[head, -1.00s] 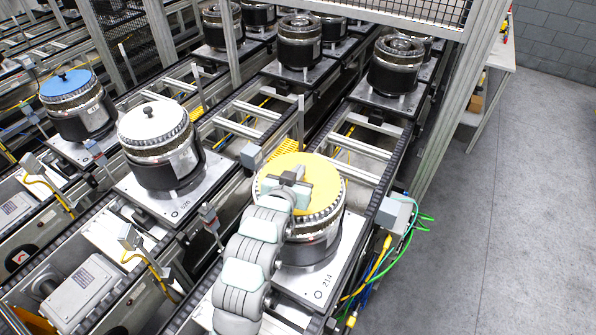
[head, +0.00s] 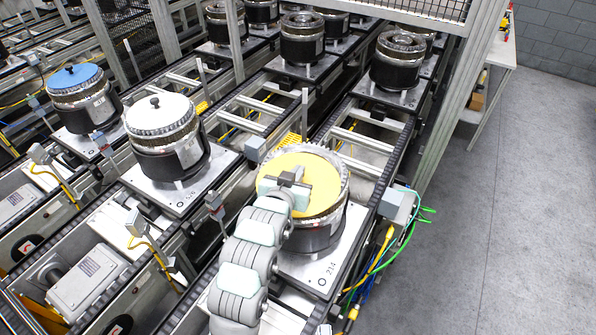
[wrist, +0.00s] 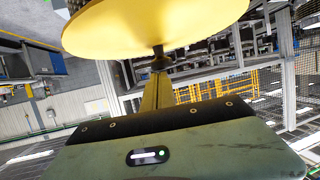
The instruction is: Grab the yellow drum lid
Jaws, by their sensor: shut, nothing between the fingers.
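The yellow drum lid (head: 318,172) is a flat round disc over the nearest drum (head: 312,240), whose clear toothed rim shows around its far and right edges. I cannot tell whether the lid rests fully on the drum. My gripper (head: 290,179) is over the lid's near left part, coming from below in the picture. In the wrist view the yellow lid (wrist: 150,22) fills the top, with its dark knob (wrist: 158,52) at the tip of my shut gripper (wrist: 158,68). The fingers are at the knob, and no grip on it can be made out.
A drum with a white lid (head: 165,108) and one with a blue lid (head: 75,76) stand to the left. Open-topped dark drums (head: 398,58) stand behind on conveyor lanes. A grey fence post (head: 460,95) rises at right. The grey floor (head: 520,210) there is clear.

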